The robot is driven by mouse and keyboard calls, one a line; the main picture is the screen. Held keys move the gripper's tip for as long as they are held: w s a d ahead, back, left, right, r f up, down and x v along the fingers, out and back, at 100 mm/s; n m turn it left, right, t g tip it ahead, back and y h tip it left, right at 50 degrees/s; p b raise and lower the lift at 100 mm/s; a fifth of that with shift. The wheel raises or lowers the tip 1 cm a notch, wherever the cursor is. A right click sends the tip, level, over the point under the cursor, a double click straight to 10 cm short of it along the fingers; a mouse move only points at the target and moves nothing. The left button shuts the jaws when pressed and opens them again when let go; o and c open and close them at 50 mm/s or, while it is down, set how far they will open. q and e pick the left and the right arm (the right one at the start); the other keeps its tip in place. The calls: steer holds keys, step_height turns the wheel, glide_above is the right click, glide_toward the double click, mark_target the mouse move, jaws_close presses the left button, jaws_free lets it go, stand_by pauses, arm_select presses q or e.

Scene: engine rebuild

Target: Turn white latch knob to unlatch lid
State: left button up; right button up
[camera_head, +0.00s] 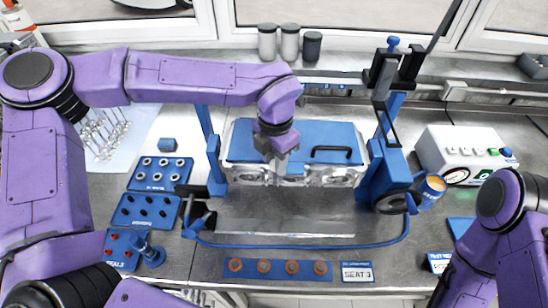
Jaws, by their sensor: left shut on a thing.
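The blue lid (240,142) lies flat and closed on the silver engine block (340,178) in the middle of the bench. A black bar handle (332,149) is on the lid's right part. My left gripper (281,168) reaches down over the lid's front edge, left of the handle. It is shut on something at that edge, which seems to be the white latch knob. The gripper hides the knob, so I cannot see how far it is turned. My right arm shows at the right edge, but its gripper is out of view.
Blue stand posts (384,170) flank the block. A blue strip with copper-coloured rings (263,267) lies in front. Blue trays (160,173) sit left. Three canisters (290,42) stand behind.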

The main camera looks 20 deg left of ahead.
arm_select(q)
steer(key=o, duration=1)
steer(key=shift+o, duration=0.2)
steer(key=shift+w+d, duration=0.1)
steer(key=shift+w, duration=0.05)
step_height(320, 180, up, 11)
steer(key=b, duration=0.2)
steer(key=shift+f+b, duration=0.2)
steer(key=shift+b, duration=0.2)
